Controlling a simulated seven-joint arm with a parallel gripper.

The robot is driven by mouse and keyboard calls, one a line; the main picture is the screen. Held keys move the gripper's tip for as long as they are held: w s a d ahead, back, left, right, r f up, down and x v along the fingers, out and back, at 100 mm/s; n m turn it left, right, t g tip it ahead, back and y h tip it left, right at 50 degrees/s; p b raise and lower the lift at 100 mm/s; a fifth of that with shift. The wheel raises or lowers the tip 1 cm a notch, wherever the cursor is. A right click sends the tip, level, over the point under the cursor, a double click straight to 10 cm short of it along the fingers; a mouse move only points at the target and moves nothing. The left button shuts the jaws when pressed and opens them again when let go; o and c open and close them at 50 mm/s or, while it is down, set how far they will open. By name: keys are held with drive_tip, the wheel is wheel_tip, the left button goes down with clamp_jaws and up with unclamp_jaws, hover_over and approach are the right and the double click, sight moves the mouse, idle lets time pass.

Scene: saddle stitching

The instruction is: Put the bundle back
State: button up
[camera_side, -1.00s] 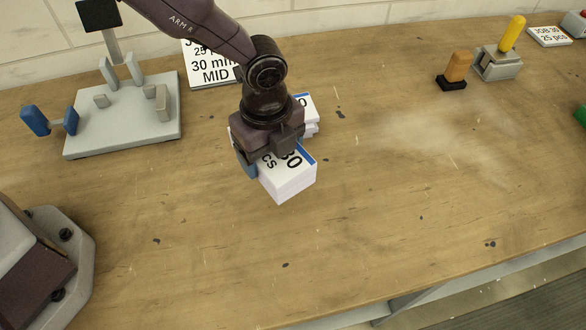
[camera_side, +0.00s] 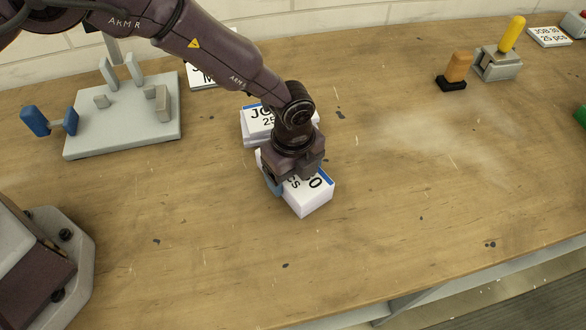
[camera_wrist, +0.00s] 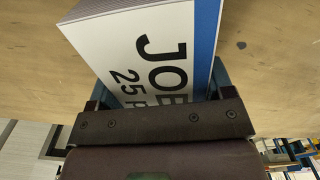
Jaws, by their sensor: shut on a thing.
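My gripper (camera_side: 283,182) is shut on a white bundle (camera_side: 312,204) with a blue edge stripe and black print. The bundle also shows in the wrist view (camera_wrist: 138,42), between the blue fingers, with "JOB" and "25" legible. In the side view the gripper covers its back part. I cannot tell whether its underside touches the table. A second white stack (camera_side: 256,124) with similar print lies just behind the gripper, partly hidden by my arm.
A grey stitching fixture (camera_side: 120,135) with upright posts and a blue handle (camera_side: 34,121) stands at the back left.

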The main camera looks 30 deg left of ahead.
drive_tip(key=o, duration=1.3)
drive_tip(key=shift+f, duration=0.15)
wheel_tip(320, 180, up, 12)
drive_tip(key=shift+r, duration=0.2)
